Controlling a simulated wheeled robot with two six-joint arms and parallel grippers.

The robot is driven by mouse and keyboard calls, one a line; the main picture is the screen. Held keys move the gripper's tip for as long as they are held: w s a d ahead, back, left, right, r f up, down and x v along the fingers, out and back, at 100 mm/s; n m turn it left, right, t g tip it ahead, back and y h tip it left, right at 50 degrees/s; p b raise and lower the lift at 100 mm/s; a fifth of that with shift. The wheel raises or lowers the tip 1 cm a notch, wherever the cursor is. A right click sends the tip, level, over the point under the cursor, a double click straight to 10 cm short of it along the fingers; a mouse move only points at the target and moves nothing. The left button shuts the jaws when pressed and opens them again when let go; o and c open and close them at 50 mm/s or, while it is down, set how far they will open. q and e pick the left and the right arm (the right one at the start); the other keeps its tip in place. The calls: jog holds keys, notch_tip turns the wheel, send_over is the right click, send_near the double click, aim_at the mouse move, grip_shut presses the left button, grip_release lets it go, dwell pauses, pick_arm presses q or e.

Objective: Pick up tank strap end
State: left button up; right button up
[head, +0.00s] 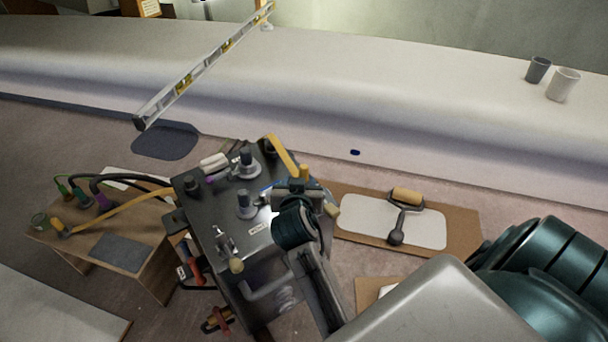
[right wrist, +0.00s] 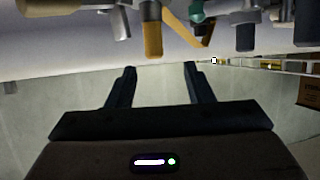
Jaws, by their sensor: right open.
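A yellow-orange tank strap (head: 282,155) stands up at the back edge of the dark metal tank (head: 210,215). A yellow end also shows beside my right gripper (head: 305,186), over the tank's back right corner. In the right wrist view, the yellow-orange strap end (right wrist: 152,40) hangs just beyond the fingertips of my open right gripper (right wrist: 158,70), in line with the gap between them. Nothing is seen held. In the head view my wrist hides part of the tank's top. My left gripper is not in view.
Fittings and hoses crowd the tank's top. A small wooden bench (head: 105,250) stands left. A paint roller (head: 405,200) lies on a white tray to the right. A spirit level (head: 205,68) leans over the white hull ledge (head: 400,85), where two cups (head: 562,85) stand.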

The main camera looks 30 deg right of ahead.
aim_at(304, 171)
jog(key=x, duration=0.9)
jog(key=shift+s+d+r, duration=0.15)
jog(key=shift+s+d, duration=0.05)
jog(key=shift+d, duration=0.2)
grip_shut()
